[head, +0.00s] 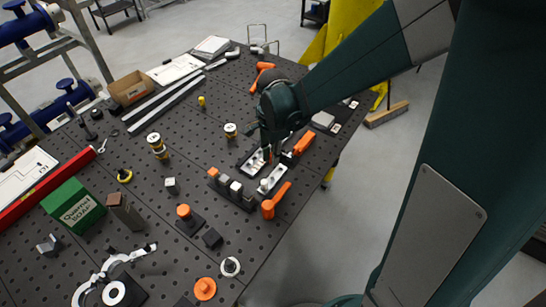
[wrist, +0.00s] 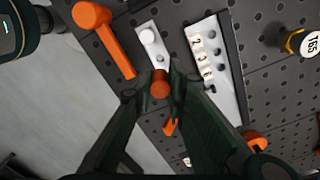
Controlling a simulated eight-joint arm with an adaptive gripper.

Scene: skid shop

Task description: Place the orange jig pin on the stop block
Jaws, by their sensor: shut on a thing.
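My gripper (head: 267,155) points down over the right side of the perforated table. In the wrist view its fingertips (wrist: 160,84) are shut around the orange jig pin (wrist: 160,90), whose round orange end shows between them. The pin is over the near end of a narrow light plate (wrist: 149,42) that carries a white round peg; I cannot tell whether it touches. A wider light plate with stamped numbers (wrist: 204,66) lies to the right. I cannot tell for certain which piece is the stop block. The fingers hide much of the pin in the head view.
A dark block with several small cubes (head: 232,188) stands to the left. Bare table lies around (head: 205,135).

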